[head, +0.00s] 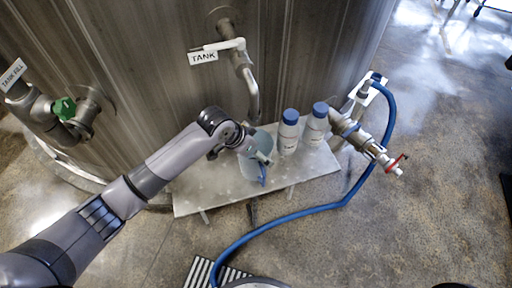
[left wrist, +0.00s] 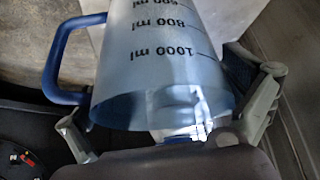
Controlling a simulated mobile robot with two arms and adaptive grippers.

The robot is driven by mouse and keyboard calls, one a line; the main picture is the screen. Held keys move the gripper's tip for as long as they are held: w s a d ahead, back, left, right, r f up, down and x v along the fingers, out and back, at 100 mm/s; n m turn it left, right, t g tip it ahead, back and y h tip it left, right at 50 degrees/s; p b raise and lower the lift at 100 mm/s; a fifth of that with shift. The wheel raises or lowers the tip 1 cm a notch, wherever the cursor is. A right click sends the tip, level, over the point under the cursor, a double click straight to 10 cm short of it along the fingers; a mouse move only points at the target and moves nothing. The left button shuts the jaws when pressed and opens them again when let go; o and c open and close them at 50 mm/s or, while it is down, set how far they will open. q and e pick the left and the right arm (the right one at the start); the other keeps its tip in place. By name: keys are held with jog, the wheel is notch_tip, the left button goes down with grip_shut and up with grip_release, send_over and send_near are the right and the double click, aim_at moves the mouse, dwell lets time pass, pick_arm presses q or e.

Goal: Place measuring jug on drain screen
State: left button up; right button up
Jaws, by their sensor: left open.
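The measuring jug (head: 250,168), translucent pale blue with a blue handle, stands on a light metal bench under the tank pipe. My left gripper (head: 256,152) is over it and partly hides it. In the left wrist view the jug (left wrist: 165,75) lies between the spread fingers of my left gripper (left wrist: 168,118), with its wide rim towards the palm and its handle at the left. The fingers are open; I cannot tell whether either touches the jug. A slotted grate (head: 205,272) on the floor, partly cut off, looks like the drain screen. My right gripper is not in view.
Two white bottles with blue caps (head: 288,131) (head: 315,124) stand close right of the jug on the bench (head: 200,196). The tank pipe (head: 252,105) comes down just behind. A blue hose (head: 290,217) loops from a valve (head: 365,143) across the floor towards the grate.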

pick_arm(q)
jog(key=v, duration=1.2)
jog(key=shift+r, duration=0.25)
jog(key=shift+d, duration=0.1)
